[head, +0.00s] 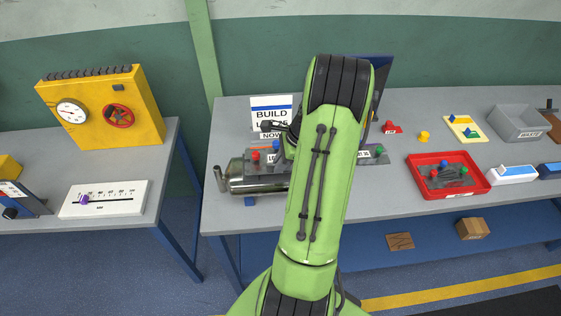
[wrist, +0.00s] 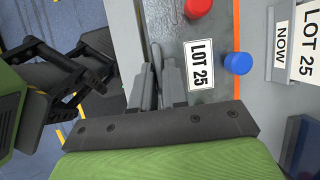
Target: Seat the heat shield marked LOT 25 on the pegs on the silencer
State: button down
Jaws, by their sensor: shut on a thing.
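The heat shield marked LOT 25 (wrist: 215,30) is a flat grey plate with a red knob, a blue knob and a white label. My gripper (wrist: 160,72) is shut on the plate's edge beside the label. In the head view the plate (head: 251,157) lies over the silencer (head: 252,185), a shiny metal cylinder with a bent pipe at its left end. Whether the plate touches the silencer cannot be told. The pegs are not visible, and my arm hides the gripper and the silencer's right part in the head view.
A BUILD LOT 25 NOW sign (head: 271,112) stands just behind. Another grey plate with a green knob (head: 373,157) lies right of my arm. A red tray (head: 418,158) holds a similar grey part. A blue panel (head: 383,75) stands behind my arm. The bench's front edge is close.

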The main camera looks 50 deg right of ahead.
jog(key=shift+f+b, duration=0.65)
jog(key=shift+f, duration=0.45)
jog(key=c, duration=1.1)
grip_release()
jog(key=shift+r, duration=0.15)
notch_tip(320, 180, up, 6)
jog(key=p, duration=0.6)
jog(key=shift+r, duration=0.1)
jog(key=shift+f, duration=0.2)
